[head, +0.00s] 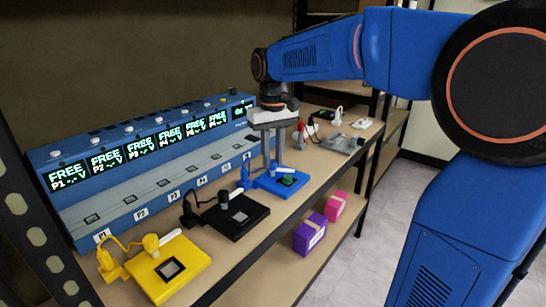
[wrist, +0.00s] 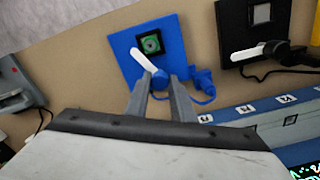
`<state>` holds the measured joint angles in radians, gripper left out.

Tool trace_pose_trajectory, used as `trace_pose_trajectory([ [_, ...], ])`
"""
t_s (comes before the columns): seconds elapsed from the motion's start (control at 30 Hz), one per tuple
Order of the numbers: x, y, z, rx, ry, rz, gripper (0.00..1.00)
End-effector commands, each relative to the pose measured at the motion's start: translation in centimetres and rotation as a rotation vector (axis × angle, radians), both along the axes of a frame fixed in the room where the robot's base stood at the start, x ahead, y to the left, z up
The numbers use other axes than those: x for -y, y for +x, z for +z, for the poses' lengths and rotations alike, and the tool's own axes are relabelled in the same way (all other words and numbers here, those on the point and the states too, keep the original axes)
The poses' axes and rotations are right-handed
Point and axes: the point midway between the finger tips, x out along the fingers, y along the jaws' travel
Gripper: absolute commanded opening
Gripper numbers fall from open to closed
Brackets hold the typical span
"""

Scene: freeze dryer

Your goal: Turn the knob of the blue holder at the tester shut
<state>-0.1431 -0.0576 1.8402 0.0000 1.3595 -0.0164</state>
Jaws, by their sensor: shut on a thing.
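The blue holder (head: 268,184) lies on the bench in front of the tester (head: 165,150). In the wrist view the blue holder (wrist: 123,44) has a dark square window with a green piece (wrist: 151,42) in it. Its knob has a white lever (wrist: 143,60) that points up and left, beside the window rather than over it. My gripper (wrist: 160,80) is shut on the knob at the lever's root, its two grey fingers on either side. In the head view my gripper (head: 275,160) reaches down from above and hides the knob.
A black holder (head: 240,215) and a yellow holder (head: 172,270) lie nearer on the bench, each with a white lever. Grey and red devices (head: 345,142) stand farther back. Purple (head: 310,234) and pink (head: 336,206) boxes sit on the shelf below.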

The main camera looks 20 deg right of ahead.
Motion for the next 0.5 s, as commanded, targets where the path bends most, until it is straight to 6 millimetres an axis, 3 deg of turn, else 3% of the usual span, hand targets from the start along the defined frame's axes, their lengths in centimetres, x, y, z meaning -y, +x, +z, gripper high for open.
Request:
trace_pose_trajectory([
  [0.5, -0.10, 0.05, 0.08, 0.002, 0.000, -0.383, 0.00],
])
